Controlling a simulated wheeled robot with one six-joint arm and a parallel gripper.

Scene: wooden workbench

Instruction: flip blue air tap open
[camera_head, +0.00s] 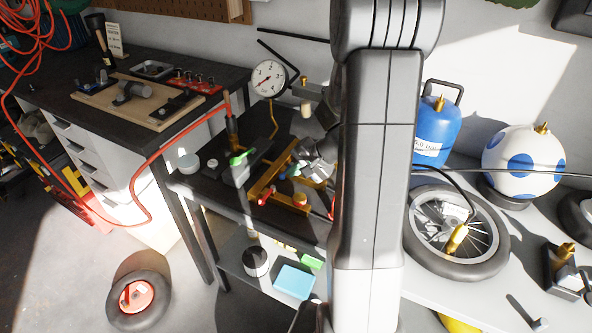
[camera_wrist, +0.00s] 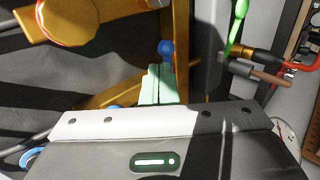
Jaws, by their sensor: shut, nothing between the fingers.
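The blue air tap shows in the wrist view as a round blue knob (camera_wrist: 166,48) against a brass pipe, just beyond my fingertips. A second bit of blue shows lower left, half hidden behind my gripper body. My gripper (camera_wrist: 159,70) has mint-green fingers, shut together with nothing between them. The fingertips lie just short of the knob; I cannot tell whether they touch it. In the head view my gripper (camera_head: 294,170) reaches down over the brass pipe frame (camera_head: 262,184), and it hides most of the blue tap there.
A green-handled tap (camera_head: 238,159) stands left of the frame, with a red hose (camera_head: 150,160) nearby. A red knob (camera_head: 263,199) sits on the frame's front. A pressure gauge (camera_head: 269,79) stands behind. A blue gas bottle (camera_head: 436,125) and a wheel (camera_head: 460,232) are on the right.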

